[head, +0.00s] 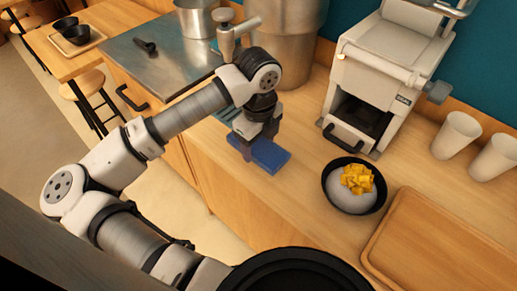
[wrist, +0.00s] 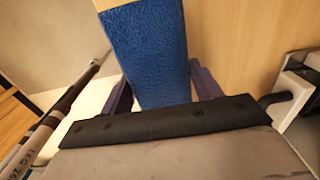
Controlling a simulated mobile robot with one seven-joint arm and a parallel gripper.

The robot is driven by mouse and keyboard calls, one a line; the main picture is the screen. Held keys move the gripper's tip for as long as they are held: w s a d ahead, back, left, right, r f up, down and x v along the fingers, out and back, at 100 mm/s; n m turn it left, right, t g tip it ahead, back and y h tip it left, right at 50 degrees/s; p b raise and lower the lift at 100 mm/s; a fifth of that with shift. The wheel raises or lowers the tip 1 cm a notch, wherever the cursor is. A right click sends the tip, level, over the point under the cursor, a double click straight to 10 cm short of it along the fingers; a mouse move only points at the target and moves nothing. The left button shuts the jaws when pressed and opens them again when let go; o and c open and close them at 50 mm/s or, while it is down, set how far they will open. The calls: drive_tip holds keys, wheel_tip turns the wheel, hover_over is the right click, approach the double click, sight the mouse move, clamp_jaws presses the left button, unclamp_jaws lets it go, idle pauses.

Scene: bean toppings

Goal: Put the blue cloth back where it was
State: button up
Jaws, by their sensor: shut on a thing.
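The blue cloth (head: 268,156) is a flat, folded rectangle at the front edge of the wooden counter, in the middle of the head view. It also fills the upper middle of the wrist view (wrist: 147,50), running away from between my purple fingers. My gripper (head: 247,150) points down and is shut on the near end of the cloth. I cannot tell whether the cloth rests on the counter or is just above it. The fingertips are partly hidden by the cloth and the gripper body.
A black bowl (head: 333,205) with white food and yellow topping stands to the right. Behind it is a white machine (head: 387,65). A wooden tray (head: 398,270) and two cups (head: 455,135) are further right. A steel worktop (head: 150,75) lies at the left. Large metal pots stand behind my arm.

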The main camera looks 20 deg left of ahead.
sight(259, 153)
wheel_tip(259, 153, down, 4)
drive_tip(key=shift+r+p, duration=0.1)
drive_tip(key=shift+p, duration=0.25)
drive_tip(key=shift+f+b, duration=0.35)
drive_tip(key=o, duration=1)
drive_tip(key=shift+r, duration=0.1)
drive_tip(key=shift+o, duration=0.2)
